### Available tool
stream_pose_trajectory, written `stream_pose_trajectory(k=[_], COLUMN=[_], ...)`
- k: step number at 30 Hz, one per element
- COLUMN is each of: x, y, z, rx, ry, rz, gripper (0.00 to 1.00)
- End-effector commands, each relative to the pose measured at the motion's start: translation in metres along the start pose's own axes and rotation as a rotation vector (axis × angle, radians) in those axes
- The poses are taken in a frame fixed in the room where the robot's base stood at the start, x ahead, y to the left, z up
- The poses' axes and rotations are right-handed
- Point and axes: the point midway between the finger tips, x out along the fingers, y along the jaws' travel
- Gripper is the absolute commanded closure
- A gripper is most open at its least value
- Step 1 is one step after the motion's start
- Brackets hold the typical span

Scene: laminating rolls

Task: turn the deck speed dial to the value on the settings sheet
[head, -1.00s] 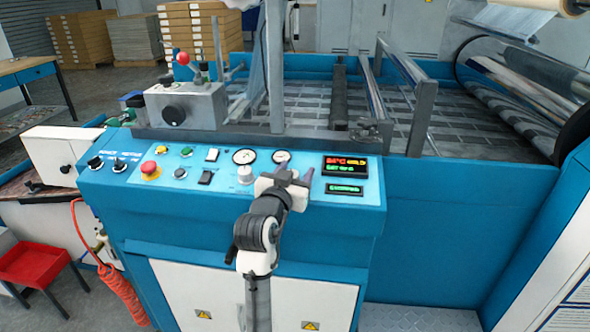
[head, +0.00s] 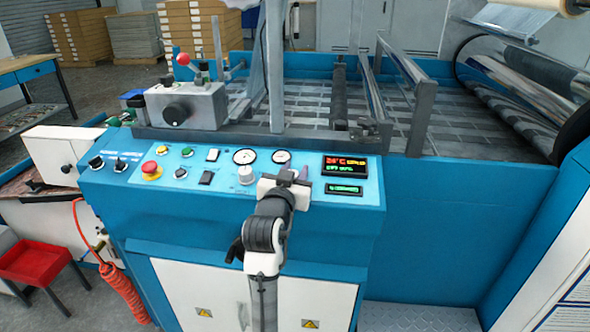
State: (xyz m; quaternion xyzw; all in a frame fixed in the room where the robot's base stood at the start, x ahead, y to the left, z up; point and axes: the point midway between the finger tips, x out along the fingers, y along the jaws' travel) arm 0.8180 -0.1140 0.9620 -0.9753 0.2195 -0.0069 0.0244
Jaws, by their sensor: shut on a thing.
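My gripper (head: 293,175) is at the blue control panel (head: 225,187), just below the right-hand gauge and left of the displays. Its fingers point at the panel face and are shut on a small control there, which I take to be the deck speed dial. My gripper and wrist hide the dial, so its pointer and scale do not show. A display with red, yellow and green text (head: 345,166) and a smaller green one (head: 344,189) sit to the right. Their text is too small to read surely. I cannot make out a settings sheet.
A pale knob (head: 246,175) is close on the left of my gripper, below two round gauges (head: 244,156). A red emergency button (head: 151,168) and black knobs (head: 96,162) are farther left. A metal rail (head: 260,139) runs behind the panel.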

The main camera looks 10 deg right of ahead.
Motion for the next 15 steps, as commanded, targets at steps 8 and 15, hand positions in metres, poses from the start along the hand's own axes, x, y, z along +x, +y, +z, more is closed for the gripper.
stream_pose_trajectory(k=[8,15], x=[-0.0004,-0.0007], y=[-0.0017,-0.0041], z=[-0.0029,-0.0011], rx=[-0.036,-0.067], ry=[-0.007,-0.008], rz=[-0.17,-0.31], gripper=[0.93,0.93])
